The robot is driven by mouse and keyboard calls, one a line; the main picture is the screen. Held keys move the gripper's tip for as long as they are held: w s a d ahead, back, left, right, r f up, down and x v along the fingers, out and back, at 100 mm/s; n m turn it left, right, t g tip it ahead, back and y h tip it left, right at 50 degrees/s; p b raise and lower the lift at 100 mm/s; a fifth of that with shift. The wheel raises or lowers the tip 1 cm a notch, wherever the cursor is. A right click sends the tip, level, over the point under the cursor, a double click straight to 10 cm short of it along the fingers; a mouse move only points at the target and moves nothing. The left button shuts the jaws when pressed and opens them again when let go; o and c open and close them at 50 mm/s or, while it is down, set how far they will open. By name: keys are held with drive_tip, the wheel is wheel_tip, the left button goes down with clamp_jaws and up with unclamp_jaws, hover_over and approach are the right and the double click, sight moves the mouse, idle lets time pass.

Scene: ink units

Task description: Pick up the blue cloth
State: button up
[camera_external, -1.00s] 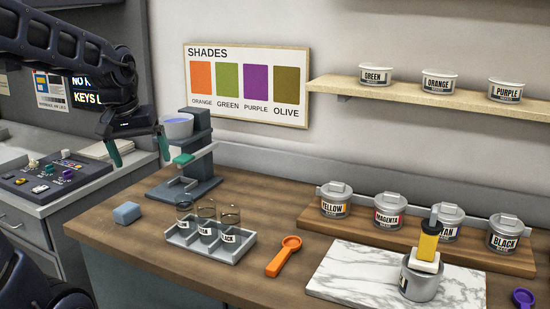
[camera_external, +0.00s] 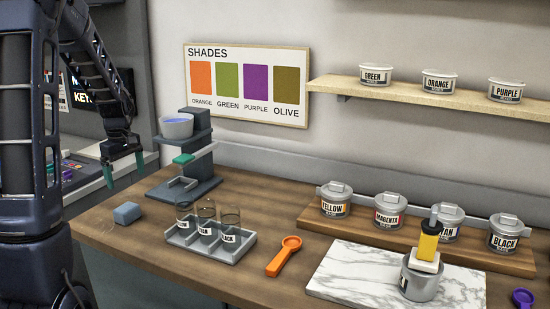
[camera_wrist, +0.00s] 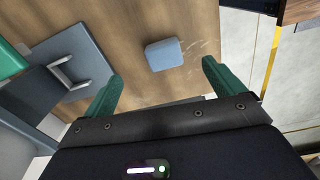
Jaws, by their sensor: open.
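The blue cloth (camera_external: 127,213) is a small folded block lying on the left end of the wooden counter, left of the tray of glass jars. In the wrist view the cloth (camera_wrist: 164,54) lies on the wood, ahead of and between my fingertips, apart from both. My gripper (camera_external: 124,172) is open and empty, with green fingers, above and behind the cloth in the external view. Its fingers also show in the wrist view (camera_wrist: 163,78). Nothing hides the cloth.
A grey dispenser stand (camera_external: 196,165) is close to my gripper's right. A grey tray (camera_external: 216,250) with glass jars is right of the cloth. An orange scoop (camera_external: 284,256) and marble slab (camera_external: 340,277) lie farther right. The counter's left edge is near the cloth.

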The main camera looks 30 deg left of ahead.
sight(126, 207)
drive_tip(key=f, duration=0.1)
drive_tip(key=a, duration=0.1)
drive_tip(key=a+f+n, duration=0.1)
drive_tip(key=shift+w+a+f, duration=0.25)
drive_tip(key=shift+f, duration=0.05)
drive_tip(key=f, duration=1)
drive_tip(key=shift+a+f, duration=0.2)
drive_tip(key=shift+f, duration=0.1)
drive_tip(key=c, duration=1)
